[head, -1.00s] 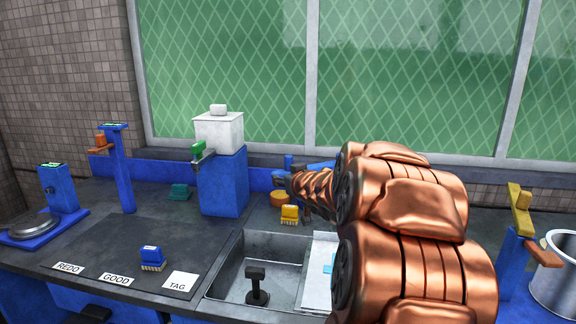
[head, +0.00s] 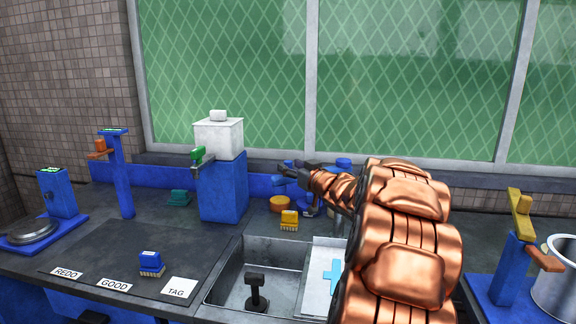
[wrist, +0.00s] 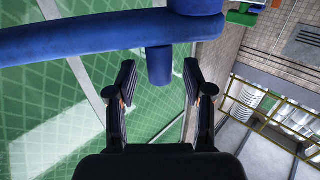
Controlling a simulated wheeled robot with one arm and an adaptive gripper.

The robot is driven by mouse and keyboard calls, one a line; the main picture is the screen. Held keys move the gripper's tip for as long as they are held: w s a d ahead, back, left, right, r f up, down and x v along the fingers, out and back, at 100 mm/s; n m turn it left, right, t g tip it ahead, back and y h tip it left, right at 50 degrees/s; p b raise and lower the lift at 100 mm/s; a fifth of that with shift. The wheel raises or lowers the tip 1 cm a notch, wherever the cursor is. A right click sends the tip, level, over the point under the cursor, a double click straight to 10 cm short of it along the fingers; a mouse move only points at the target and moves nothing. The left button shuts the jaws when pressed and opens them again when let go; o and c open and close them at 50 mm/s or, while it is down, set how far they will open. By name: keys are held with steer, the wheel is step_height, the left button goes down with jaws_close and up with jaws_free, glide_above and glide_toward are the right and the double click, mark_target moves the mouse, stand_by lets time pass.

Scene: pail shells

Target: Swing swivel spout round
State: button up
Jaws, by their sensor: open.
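The blue swivel spout (wrist: 80,40) shows in the wrist view as a thick bar across the top, with a short nozzle (wrist: 159,66) hanging from it. My gripper (wrist: 159,80) is open, one dark finger on each side of the nozzle; whether either touches it I cannot tell. In the head view my gripper (head: 288,165) is above the back of the counter behind the sink. A blue cap (head: 343,162) and blue parts (head: 280,182) show around it, but my arm hides most of the faucet.
The sink (head: 228,272) holds a black upright piece (head: 256,292). A yellow brush (head: 289,220) and an orange disc (head: 281,203) lie behind it. A blue pedestal (head: 222,190) bears a white tank (head: 219,139) left of my gripper. A metal pot (head: 556,285) stands at right.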

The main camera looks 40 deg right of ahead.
steer(key=shift+w+d, duration=0.2)
steer(key=shift+w, duration=0.75)
jaws_close()
